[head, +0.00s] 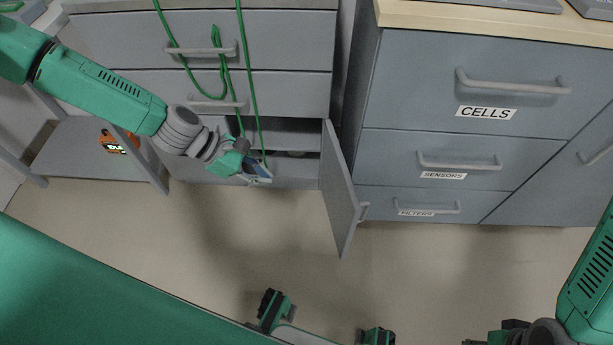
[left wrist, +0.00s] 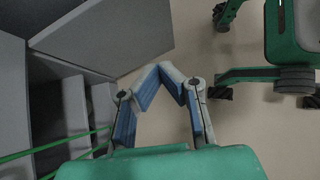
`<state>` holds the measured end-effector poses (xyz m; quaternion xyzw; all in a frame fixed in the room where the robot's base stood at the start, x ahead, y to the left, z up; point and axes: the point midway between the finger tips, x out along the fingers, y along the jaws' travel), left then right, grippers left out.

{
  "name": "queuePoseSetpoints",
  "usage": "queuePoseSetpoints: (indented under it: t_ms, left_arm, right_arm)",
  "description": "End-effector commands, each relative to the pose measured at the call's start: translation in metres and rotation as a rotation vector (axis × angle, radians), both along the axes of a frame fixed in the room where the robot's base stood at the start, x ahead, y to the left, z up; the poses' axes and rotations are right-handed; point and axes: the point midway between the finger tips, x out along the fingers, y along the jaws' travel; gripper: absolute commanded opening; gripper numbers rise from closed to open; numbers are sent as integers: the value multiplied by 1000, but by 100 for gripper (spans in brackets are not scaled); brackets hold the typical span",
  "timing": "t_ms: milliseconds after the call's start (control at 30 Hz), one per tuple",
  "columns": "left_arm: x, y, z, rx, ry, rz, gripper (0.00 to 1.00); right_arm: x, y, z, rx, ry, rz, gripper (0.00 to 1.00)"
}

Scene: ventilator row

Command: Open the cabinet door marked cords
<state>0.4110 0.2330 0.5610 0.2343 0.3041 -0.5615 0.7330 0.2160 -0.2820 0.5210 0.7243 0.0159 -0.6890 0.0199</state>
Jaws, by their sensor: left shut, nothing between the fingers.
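A grey cabinet door (head: 338,190) below the left bank of drawers stands swung out from its cabinet, with its handle (head: 363,211) on the side facing right. Any label on its front is hidden from me. The door also shows in the left wrist view (left wrist: 105,40). My left gripper (head: 262,176) is in front of the opening, left of the door and apart from it. In the left wrist view, its blue-padded fingers (left wrist: 159,70) meet at the tips, with nothing between them. My right arm enters at the lower right, and its fingers are not visible.
Green cords (head: 252,80) hang over the left drawers and past the opening, close to my left gripper. Drawers marked CELLS (head: 486,112), SENSORS (head: 443,175) and FILTERS (head: 416,212) stand right of the door.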

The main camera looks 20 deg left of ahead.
Motion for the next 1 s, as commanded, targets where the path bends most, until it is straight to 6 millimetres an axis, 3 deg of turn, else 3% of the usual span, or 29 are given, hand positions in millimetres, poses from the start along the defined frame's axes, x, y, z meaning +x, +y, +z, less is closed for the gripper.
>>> queuePoseSetpoints:
  t_ms: [167,567,800,1000]
  left_arm:
    - [1,-15,-17,-4,6,-6,0]
    - [17,-72,-77,-2,4,-6,0]
    - [26,-101,-71,-2,2,-5,0]
    - [28,-107,-70,-2,2,-3,0]
  right_arm:
    - [0,0,-11,1,1,1,40]
    - [-1,0,-44,0,1,1,40]
    - [0,0,-50,0,1,1,40]
    - [0,0,-50,0,0,1,40]
